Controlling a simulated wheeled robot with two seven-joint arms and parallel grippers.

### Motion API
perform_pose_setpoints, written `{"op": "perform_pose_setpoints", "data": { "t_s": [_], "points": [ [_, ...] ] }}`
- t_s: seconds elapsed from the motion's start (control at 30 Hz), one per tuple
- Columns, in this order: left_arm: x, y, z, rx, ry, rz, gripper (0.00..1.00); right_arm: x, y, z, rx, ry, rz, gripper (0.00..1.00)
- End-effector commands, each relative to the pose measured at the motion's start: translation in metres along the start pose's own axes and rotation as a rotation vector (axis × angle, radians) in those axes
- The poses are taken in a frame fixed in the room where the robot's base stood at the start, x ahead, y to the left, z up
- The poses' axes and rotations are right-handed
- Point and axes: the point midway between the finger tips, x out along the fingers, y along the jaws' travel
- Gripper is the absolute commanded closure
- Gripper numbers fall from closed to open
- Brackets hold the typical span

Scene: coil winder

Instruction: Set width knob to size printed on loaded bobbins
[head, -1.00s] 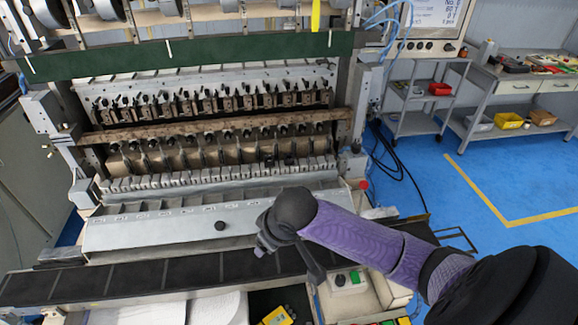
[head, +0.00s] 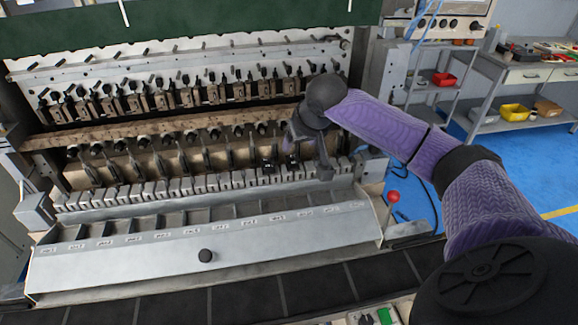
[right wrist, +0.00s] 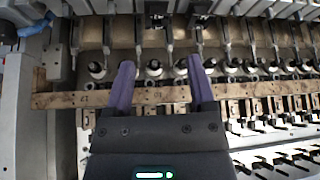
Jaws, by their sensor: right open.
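The coil winder holds a row of bobbins (head: 211,133) along a brown bar in the head view. The bobbins also show in the right wrist view (right wrist: 153,69) as round dark-and-white ends. Small marks show on the bar (right wrist: 75,100), too blurred to read surely. My right gripper (head: 308,155) is over the right end of the row, and its own arm hides part of it. In the right wrist view its two purple fingers (right wrist: 159,76) are apart with nothing held between them.
Several knobs (head: 454,23) line a control box at the upper right. A red button (head: 393,196) stands at the machine's right front corner. A dark belt (head: 240,301) runs along the front. Shelves with a red bin (head: 444,79) stand behind at right.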

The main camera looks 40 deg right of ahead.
Motion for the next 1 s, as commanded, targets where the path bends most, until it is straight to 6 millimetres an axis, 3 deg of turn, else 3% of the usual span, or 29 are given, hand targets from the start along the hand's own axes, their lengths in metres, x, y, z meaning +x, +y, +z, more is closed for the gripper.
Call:
{"op": "perform_pose_setpoints", "data": {
  "t_s": [0.5,0.6,0.8,1.0],
  "points": [
    [0.027,0.001,0.004,0.001,-0.005,0.001,0.41,0.093,0.003,0.005,0.002,-0.002,0.000,0.29],
    [0.030,0.004,0.002,0.000,-0.002,0.006,0.41,0.102,0.003,0.005,-0.001,-0.001,0.001,0.29],
    [0.028,0.008,0.000,-0.001,0.002,0.011,0.41,0.102,0.004,0.004,-0.002,0.000,0.001,0.29],
    [0.028,0.008,0.000,-0.001,0.002,0.011,0.41,0.102,0.004,0.004,-0.002,0.000,0.001,0.69]
  ]
}}
